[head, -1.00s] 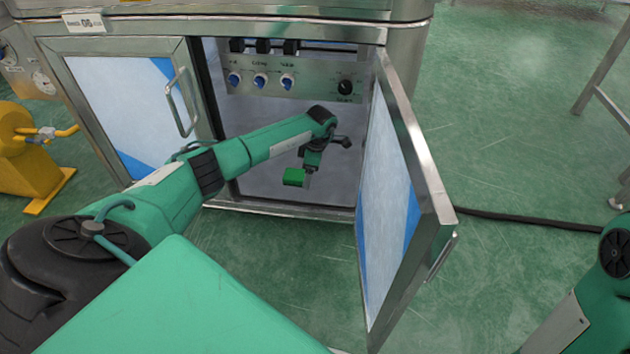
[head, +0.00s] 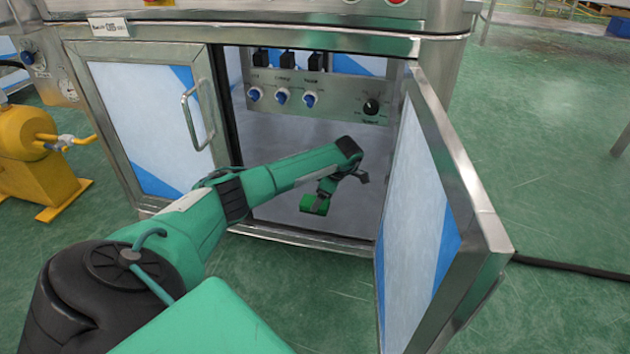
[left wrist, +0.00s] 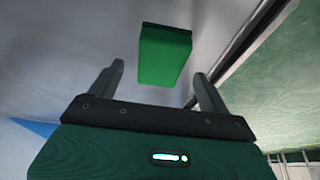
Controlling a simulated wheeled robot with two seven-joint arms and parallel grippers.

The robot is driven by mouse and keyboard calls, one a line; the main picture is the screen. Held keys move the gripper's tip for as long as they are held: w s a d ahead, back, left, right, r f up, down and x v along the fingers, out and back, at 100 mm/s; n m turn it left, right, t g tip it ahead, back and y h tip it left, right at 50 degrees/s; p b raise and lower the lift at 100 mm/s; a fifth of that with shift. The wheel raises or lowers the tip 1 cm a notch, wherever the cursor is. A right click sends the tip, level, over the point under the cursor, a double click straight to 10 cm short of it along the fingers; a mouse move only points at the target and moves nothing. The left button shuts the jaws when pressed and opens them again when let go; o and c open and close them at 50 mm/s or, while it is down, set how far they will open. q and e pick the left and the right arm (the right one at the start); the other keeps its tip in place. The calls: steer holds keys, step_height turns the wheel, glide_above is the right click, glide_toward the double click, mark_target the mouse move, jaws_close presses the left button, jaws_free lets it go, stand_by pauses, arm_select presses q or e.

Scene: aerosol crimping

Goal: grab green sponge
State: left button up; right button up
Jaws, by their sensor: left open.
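The green sponge (head: 314,205) is a small block on the floor of the open cabinet, near its front edge. In the left wrist view the sponge (left wrist: 164,57) appears ahead of the fingertips, lined up with the gap between them. My left gripper (left wrist: 158,74) is open, with one finger on each side of that gap and nothing clamped. In the head view my left gripper (head: 325,188) reaches into the cabinet right at the sponge; whether they touch cannot be told. My right gripper is not in view.
The steel cabinet's right door (head: 415,205) stands open, close to the right of my left arm. Its left door (head: 142,115) is shut. A knob panel (head: 320,93) hangs above the cabinet floor (head: 275,222). A yellow machine (head: 35,165) stands at the left.

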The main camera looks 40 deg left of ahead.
arm_select(q)
steer(key=b+x, duration=0.2)
steer(key=x, duration=0.1)
steer(key=shift+f, duration=0.25)
steer(key=shift+r, duration=0.1)
steer(key=c, duration=1)
steer(key=shift+c, duration=0.3)
steer(key=shift+r, duration=0.1)
